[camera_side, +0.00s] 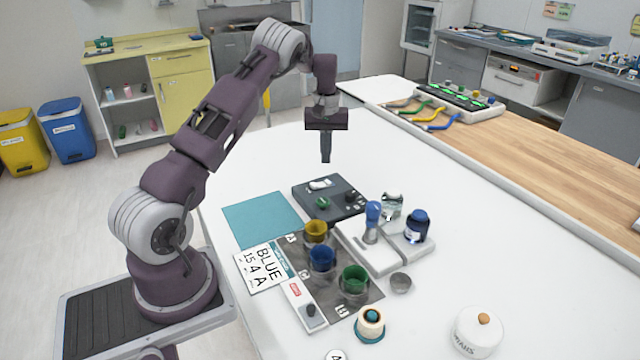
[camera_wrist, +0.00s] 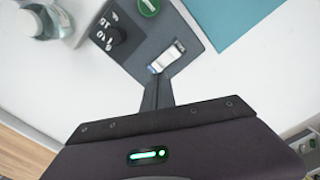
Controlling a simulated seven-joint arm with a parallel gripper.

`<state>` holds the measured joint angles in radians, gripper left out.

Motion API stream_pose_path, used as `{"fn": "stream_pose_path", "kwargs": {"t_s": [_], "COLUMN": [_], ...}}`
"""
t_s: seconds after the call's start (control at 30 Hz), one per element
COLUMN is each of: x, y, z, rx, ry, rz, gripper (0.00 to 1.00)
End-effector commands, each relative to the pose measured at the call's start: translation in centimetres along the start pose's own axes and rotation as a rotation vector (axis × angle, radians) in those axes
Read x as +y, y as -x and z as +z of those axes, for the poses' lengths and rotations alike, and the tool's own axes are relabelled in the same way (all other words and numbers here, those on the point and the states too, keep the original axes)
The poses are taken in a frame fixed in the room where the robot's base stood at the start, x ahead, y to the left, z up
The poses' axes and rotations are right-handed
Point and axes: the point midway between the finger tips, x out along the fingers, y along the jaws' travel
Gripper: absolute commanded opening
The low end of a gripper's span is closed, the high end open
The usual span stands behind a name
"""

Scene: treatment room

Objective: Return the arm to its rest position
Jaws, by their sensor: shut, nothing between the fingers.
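My arm reaches up and over the white table from the left in the side view. My gripper (camera_side: 326,158) points straight down, shut and empty, well above the table behind the dark grey tray (camera_side: 340,212). In the wrist view the shut fingers of my gripper (camera_wrist: 158,80) show as one narrow dark bar over the grey tray (camera_wrist: 140,55). The gripper appears clear of everything on the table.
A teal mat (camera_side: 262,220), a card reading BLUE 154 A (camera_side: 261,267), and yellow, blue (camera_side: 322,260) and green cups stand nearby. A white stand (camera_side: 375,255) holds blue-topped items. A white lidded pot (camera_side: 478,333) is at front right.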

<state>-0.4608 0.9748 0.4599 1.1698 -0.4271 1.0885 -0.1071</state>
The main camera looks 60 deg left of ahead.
Motion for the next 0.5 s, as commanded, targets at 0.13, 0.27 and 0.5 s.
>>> {"fn": "stream_pose_path", "kwargs": {"t_s": [0.13,0.27,0.5], "x": [0.0,0.0,2.0], "y": [0.6,0.6,5.9], "z": [0.0,0.0,3.0], "rx": [0.0,0.0,0.029], "ry": [0.0,0.0,-0.056], "rz": [0.0,0.0,0.055], "gripper": [0.0,0.0,0.0]}}
